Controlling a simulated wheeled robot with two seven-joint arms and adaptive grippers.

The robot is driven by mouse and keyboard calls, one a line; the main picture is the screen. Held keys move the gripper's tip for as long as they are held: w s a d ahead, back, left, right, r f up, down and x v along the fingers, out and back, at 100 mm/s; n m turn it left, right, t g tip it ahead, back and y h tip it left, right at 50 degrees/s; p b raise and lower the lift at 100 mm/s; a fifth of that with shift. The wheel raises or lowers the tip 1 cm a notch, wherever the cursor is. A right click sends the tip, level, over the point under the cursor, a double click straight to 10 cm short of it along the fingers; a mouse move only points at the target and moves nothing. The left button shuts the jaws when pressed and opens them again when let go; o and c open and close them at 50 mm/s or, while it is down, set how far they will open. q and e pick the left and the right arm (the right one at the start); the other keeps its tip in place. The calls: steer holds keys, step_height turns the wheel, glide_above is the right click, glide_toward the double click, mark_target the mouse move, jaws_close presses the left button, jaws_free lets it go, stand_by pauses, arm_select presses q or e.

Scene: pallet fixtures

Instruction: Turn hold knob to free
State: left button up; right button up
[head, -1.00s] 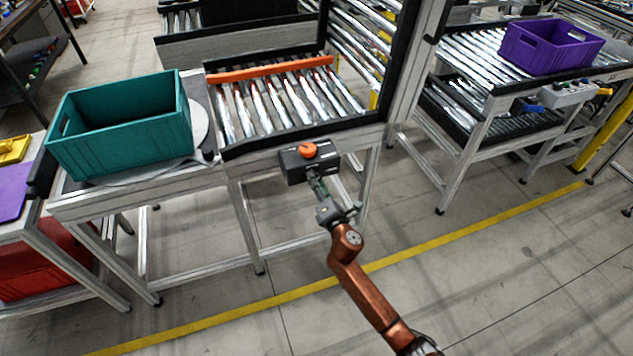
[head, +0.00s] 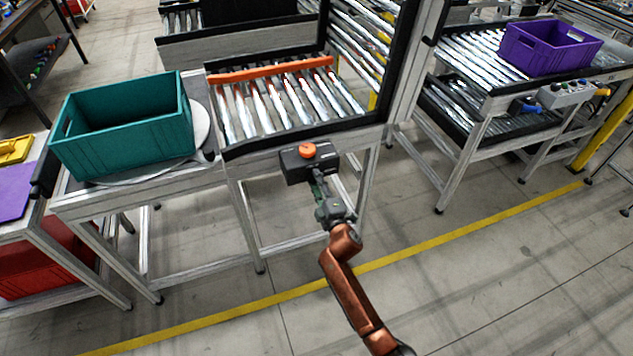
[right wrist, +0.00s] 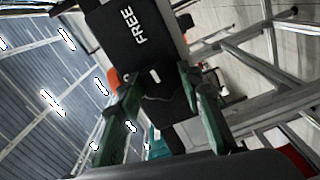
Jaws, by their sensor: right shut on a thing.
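A dark control box (head: 295,168) hangs at the front edge of the roller conveyor, with a round orange knob (head: 308,150) on top. In the right wrist view, the box face (right wrist: 122,35) carries the white word FREE. A black hold knob (right wrist: 165,92) with a short white mark stands out from this face, between my green fingers. The mark lies on the side towards FREE; its exact angle is hard to tell. My right gripper (head: 317,187) is at the box front, shut on the hold knob; it also shows in the right wrist view (right wrist: 165,108). My left gripper is out of view.
A teal crate (head: 125,145) stands on the table left of the rollers (head: 275,105), which have an orange bar (head: 270,69) across them. A purple crate (head: 545,60) sits on the right conveyor. The floor in front is clear.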

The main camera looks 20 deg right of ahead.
steer(key=shift+f+m, duration=0.15)
steer(key=shift+m, duration=0.15)
steer(key=o, duration=1.2)
steer(key=shift+c, duration=0.2)
steer(key=s, duration=1.2)
steer(key=shift+d, duration=0.15)
